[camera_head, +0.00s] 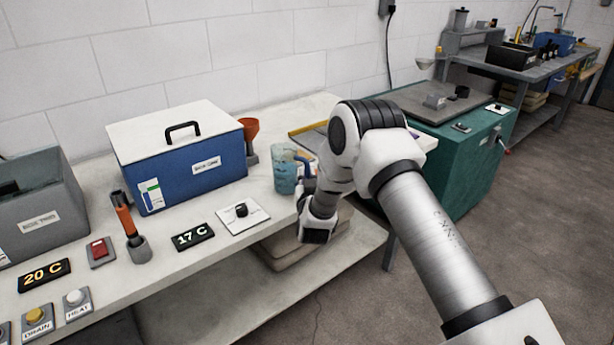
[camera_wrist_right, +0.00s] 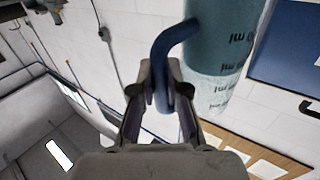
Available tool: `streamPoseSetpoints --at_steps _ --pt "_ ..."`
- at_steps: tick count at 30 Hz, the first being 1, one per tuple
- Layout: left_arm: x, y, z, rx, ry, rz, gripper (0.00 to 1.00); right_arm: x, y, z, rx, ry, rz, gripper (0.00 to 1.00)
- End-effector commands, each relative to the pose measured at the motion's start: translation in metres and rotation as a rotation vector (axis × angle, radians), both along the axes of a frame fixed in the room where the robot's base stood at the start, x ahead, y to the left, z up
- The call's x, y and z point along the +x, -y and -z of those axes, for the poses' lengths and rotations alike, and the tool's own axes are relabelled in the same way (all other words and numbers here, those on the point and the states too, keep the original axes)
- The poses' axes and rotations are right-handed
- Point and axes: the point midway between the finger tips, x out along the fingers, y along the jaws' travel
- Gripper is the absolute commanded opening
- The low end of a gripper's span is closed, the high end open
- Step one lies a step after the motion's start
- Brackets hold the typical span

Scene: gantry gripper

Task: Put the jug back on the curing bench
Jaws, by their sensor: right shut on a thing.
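The jug (camera_head: 284,172) is a translucent blue-teal measuring cup with dark markings, roughly upright at the right part of the white bench (camera_head: 258,188), near its front edge. I cannot tell whether its base touches the top. In the wrist view the jug (camera_wrist_right: 222,45) fills the upper right, with its blue handle (camera_wrist_right: 168,44) towards the gripper. My right gripper (camera_wrist_right: 160,88) is shut on the handle. In the head view the right gripper (camera_head: 308,183) is at the jug's right side, partly hidden by its own wrist. My left gripper is not in view.
A blue lidded box (camera_head: 190,172) and an orange funnel (camera_head: 250,130) stand left of and behind the jug. A white plate with a black knob (camera_head: 242,211) lies to its front left. A green cabinet (camera_head: 465,165) stands right. Displays and buttons line the bench front.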

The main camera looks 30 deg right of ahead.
Motion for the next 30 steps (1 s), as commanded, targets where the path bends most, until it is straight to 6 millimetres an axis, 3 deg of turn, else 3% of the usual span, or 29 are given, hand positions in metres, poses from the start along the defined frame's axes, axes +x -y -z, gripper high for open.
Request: streamPoseSetpoints --at_steps 11,12,14,25,30 --pt "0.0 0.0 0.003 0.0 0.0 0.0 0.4 0.0 0.0 0.007 0.0 0.004 0.0 0.0" --pt "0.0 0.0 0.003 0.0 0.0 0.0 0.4 0.0 -0.001 0.007 -0.001 0.003 0.0 0.21" --pt "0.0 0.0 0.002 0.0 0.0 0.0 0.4 0.0 -0.001 0.007 0.0 0.002 0.0 0.39" --pt "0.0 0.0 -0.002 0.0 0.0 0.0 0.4 -0.001 -0.001 0.002 0.0 0.002 0.0 0.39" --pt "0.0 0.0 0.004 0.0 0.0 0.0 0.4 -0.029 -0.018 0.005 0.001 0.0 -0.002 0.39"
